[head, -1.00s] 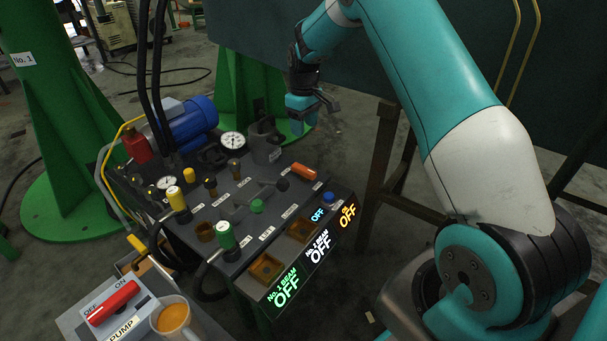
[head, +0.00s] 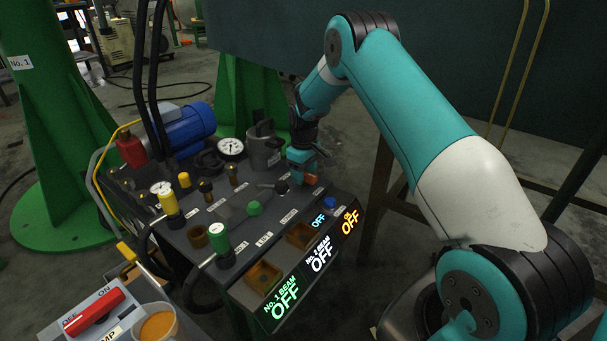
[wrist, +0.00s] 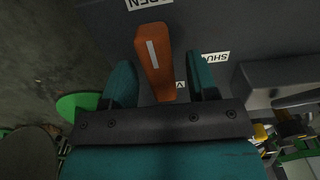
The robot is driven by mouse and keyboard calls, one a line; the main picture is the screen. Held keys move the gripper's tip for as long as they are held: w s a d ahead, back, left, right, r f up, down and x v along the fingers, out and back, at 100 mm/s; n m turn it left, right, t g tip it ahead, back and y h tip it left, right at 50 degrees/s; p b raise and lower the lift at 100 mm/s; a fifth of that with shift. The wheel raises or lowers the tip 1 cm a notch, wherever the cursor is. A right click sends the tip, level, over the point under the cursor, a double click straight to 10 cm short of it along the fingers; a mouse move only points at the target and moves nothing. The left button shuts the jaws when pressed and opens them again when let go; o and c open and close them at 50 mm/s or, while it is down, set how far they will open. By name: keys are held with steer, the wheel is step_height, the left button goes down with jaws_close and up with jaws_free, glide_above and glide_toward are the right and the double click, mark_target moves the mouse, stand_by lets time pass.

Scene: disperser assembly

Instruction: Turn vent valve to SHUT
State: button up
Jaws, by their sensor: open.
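The vent valve's orange handle (wrist: 153,55), with a pale stripe along it, lies between the two spread fingers of my gripper (wrist: 160,68) in the wrist view. The fingers are open, one on each side, with gaps visible to the handle. The handle's far end points toward the OPEN label (wrist: 150,4); the SHUT label (wrist: 215,57) is to the right, beyond the right finger. In the head view my gripper (head: 303,168) is over the back right of the console, and only part of the orange handle (head: 311,180) shows beside it.
The console top (head: 235,213) carries several valves and knobs, including a dark-knobbed lever (head: 281,187) left of my gripper. A gauge (head: 231,147) and a grey cylinder (head: 264,148) stand behind. Lit OFF displays (head: 320,254) line the front.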

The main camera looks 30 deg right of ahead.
steer(key=c, duration=0.9)
steer(key=shift+r+p, duration=0.1)
steer(key=shift+p, duration=0.25)
steer(key=m+p, duration=0.2)
steer(key=p, duration=0.1)
steer(key=shift+r+m, duration=0.2)
steer(key=shift+m, duration=0.1)
steer(key=m+p, duration=0.4)
steer(key=m, duration=0.1)
steer(key=shift+f+m, duration=0.1)
steer(key=shift+m, duration=0.2)
steer(key=m+p, duration=0.2)
steer(key=m, duration=0.3)
steer(key=shift+p, duration=0.3)
steer(key=shift+f+m+p, duration=0.15)
steer(key=shift+m+p, duration=0.4)
steer(key=shift+m, duration=1.85)
